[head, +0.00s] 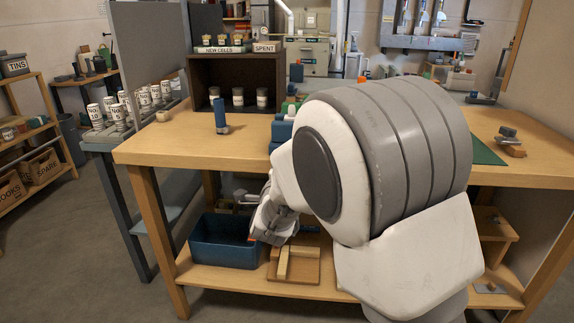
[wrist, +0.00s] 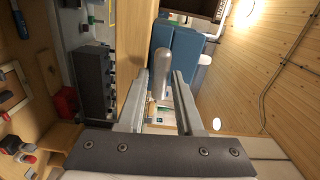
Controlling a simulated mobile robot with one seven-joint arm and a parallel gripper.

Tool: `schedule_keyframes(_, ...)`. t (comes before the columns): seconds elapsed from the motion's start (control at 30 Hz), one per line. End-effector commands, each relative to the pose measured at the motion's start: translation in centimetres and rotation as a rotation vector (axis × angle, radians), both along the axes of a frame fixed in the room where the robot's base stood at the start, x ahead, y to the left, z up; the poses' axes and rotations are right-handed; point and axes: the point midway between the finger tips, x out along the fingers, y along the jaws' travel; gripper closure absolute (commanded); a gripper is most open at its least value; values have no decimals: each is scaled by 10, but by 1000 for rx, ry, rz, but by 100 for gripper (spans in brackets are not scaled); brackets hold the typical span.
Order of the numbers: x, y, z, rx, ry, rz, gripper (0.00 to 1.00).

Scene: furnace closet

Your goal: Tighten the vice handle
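The vice (head: 281,132) is blue and stands at the front edge of the workbench, largely hidden by my arm in the head view. Its blue body also shows in the wrist view (wrist: 180,45). The vice handle (wrist: 162,68) is a grey metal bar with a rounded end. In the wrist view it lies between the two fingers of my gripper (wrist: 161,82), with a visible gap on the right side. My gripper is open around it. In the head view my gripper (head: 265,208) is below the bench top's front edge; contact with the handle cannot be told.
The wooden workbench (head: 170,147) carries a blue upright object (head: 221,116) and a dark shelf box (head: 238,70) with jars. A blue bin (head: 222,242) and a wooden tray (head: 294,265) sit on the lower shelf near my gripper. Floor at the left is open.

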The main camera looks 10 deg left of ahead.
Motion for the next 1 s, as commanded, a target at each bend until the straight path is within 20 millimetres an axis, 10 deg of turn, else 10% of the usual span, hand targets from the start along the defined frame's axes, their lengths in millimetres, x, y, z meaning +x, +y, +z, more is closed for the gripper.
schedule_keyframes(0.43, -3, 1, 0, -4, -1, 1, 40)
schedule_keyframes(1.0, -70, 0, 0, -6, -2, 0, 40)
